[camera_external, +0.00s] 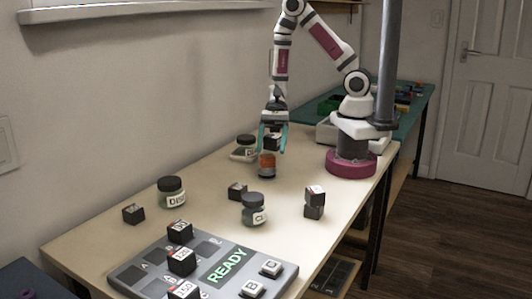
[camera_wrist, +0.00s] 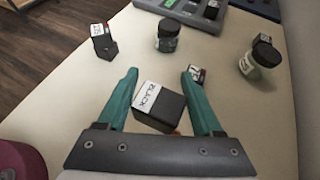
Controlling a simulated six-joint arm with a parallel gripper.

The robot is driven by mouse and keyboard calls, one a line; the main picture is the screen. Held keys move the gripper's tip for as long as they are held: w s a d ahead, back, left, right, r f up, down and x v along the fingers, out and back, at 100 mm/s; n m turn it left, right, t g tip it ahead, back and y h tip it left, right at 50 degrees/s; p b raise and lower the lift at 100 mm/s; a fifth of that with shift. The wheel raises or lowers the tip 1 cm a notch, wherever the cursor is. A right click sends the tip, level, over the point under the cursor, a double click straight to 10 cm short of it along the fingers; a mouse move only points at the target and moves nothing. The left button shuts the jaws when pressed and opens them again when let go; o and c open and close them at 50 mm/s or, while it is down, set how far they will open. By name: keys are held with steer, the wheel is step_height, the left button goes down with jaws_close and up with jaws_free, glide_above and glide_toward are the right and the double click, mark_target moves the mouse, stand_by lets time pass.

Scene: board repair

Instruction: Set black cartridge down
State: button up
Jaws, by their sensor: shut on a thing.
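My gripper (camera_external: 273,138) points down over the far part of the table, with teal fingers on both sides of a black cartridge (camera_external: 272,143). In the wrist view my gripper (camera_wrist: 162,74) has the black cartridge (camera_wrist: 160,110) between its fingers, with a white lettered label facing up. An orange and dark round object (camera_external: 266,163) stands on the table just below the held cartridge. I cannot tell whether the cartridge touches it.
A grey board (camera_external: 150,278) with a READY panel and several black blocks lies at the near end. Jars (camera_external: 171,192) (camera_external: 254,209), loose black cubes (camera_external: 133,214) (camera_external: 237,191) and a two-block stack (camera_external: 314,203) stand around.

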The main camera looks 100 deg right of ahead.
steer(key=shift+d+r, duration=0.3)
steer(key=shift+d, duration=0.2)
steer(key=w+a+n+g, duration=0.25)
steer(key=w+a, duration=0.25)
steer(key=a, duration=0.4)
steer(key=n+g+y, duration=0.1)
steer(key=n+g, duration=0.1)
glide_above(297, 246)
step_height(297, 246, down, 7)
steer(key=shift+w+r, duration=0.1)
step_height(297, 246, down, 3)
steer(key=shift+f, duration=0.5)
steer(key=o, duration=1.4)
steer(key=shift+f, duration=0.15)
steer(key=shift+c, duration=0.2)
